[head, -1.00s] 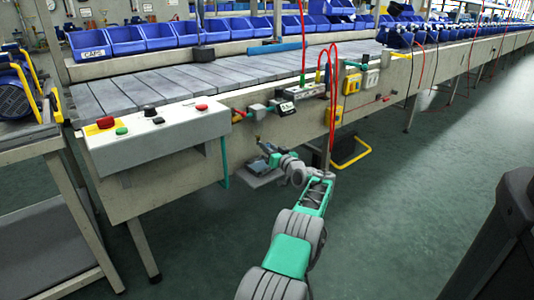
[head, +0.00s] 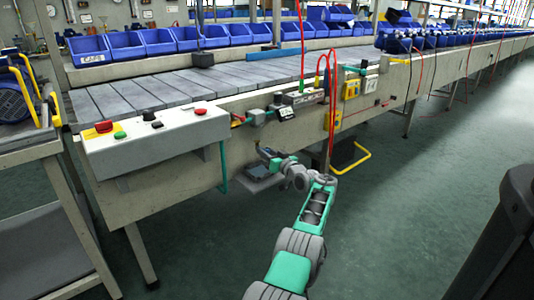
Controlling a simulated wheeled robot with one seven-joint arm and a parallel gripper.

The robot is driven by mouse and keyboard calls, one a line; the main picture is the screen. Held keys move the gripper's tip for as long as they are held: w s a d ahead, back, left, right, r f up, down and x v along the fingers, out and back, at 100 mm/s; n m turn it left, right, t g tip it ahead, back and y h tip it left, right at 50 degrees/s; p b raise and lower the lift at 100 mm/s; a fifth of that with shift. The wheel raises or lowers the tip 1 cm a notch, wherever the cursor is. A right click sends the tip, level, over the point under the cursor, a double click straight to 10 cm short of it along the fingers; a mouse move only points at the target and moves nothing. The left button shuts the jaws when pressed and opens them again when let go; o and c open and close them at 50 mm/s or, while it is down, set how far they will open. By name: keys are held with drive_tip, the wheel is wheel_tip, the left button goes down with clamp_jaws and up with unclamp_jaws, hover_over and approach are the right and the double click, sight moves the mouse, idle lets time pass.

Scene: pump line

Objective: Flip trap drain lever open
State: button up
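The trap drain lever is too small to make out for certain. My gripper (head: 264,152) is at the end of my green and grey arm, below these fittings and close to the beige side panel. It appears apart from the fittings. Its fingers are too small and dark to show whether they are open or shut.
A control box with red, green and black buttons (head: 155,143) juts out at the left. A dark grey plate (head: 266,183) is below my gripper. Red hoses (head: 333,85) and a yellow loop (head: 358,160) are to the right.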

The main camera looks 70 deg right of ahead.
sight(269, 152)
drive_tip(key=shift+o, duration=1)
drive_tip(key=shift+s, duration=0.15)
drive_tip(key=shift+s+r, duration=0.15)
drive_tip(key=p+v, duration=0.4)
drive_tip(key=v, duration=0.2)
drive_tip(key=shift+s+a, duration=0.15)
drive_tip(key=shift+s, duration=0.15)
drive_tip(key=shift+s+a, duration=0.25)
drive_tip(key=shift+s, duration=0.1)
